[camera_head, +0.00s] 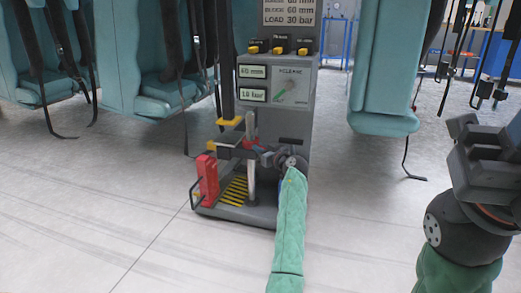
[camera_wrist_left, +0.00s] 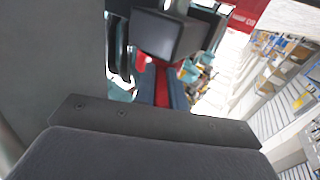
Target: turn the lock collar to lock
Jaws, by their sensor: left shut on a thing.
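The grey test stand (camera_head: 301,125) stands in the middle of the head view. My left arm comes up from the bottom in a green sleeve. My left gripper (camera_head: 262,151) is at these parts beside the post, shut on what seems to be the lock collar, which is mostly hidden. In the left wrist view, a dark block and a red strip show beyond my gripper's dark body. My right gripper (camera_head: 474,143) is at the right, apart from the stand; its jaws are unclear.
A red block (camera_head: 208,178) stands on the stand's base at left, near yellow stripes (camera_head: 235,190). Teal seats (camera_head: 160,60) with hanging black straps are behind at left, and another teal seat (camera_head: 385,70) at right. The pale floor in front is clear.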

